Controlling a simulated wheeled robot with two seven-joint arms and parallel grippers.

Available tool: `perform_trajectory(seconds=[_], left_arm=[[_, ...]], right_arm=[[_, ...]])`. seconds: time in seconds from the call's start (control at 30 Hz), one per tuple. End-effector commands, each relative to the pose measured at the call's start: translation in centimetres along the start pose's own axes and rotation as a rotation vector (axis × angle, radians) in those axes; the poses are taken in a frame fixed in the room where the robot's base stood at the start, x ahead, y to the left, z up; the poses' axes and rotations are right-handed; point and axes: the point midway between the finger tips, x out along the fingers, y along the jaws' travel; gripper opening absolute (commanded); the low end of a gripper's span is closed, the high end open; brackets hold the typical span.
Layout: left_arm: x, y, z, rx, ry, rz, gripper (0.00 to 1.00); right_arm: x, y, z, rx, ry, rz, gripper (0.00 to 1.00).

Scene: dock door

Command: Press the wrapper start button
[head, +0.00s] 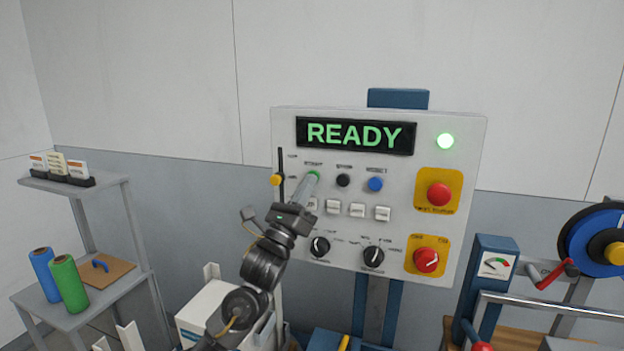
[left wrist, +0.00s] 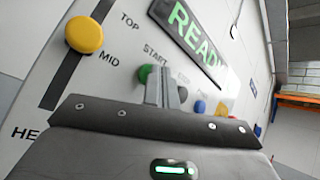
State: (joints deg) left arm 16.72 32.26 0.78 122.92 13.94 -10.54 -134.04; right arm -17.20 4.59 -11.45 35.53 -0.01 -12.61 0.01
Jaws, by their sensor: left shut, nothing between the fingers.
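The wrapper control panel (head: 460,140) faces me, with a display (head: 355,135) reading READY in green. The green start button (head: 314,175) is at the upper left of the button row. It also shows in the left wrist view (left wrist: 144,73), under the label START. My left gripper (head: 309,182) is shut and empty, its fingertips pointing at the green button and partly covering it. In the left wrist view the fingertips (left wrist: 162,85) overlap the button's right side; I cannot tell whether they touch it. My right gripper is not in view.
A black button (head: 343,180) and a blue button (head: 375,184) sit to the right of the start button. A yellow slider knob (head: 277,179) is at its left. White switches (head: 357,210) lie below. A red mushroom button (head: 439,194) is at right.

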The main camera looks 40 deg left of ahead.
Motion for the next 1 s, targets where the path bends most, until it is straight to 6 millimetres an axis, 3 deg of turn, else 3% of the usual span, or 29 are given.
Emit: perform_trajectory(seconds=[0.57,1.0], left_arm=[[0.2,0.1,-0.2,0.000,0.001,0.000,0.00],[-1.1,-0.8,0.7,-0.001,0.000,0.000,0.00]], right_arm=[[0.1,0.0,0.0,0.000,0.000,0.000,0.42],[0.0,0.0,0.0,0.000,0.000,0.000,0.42]])
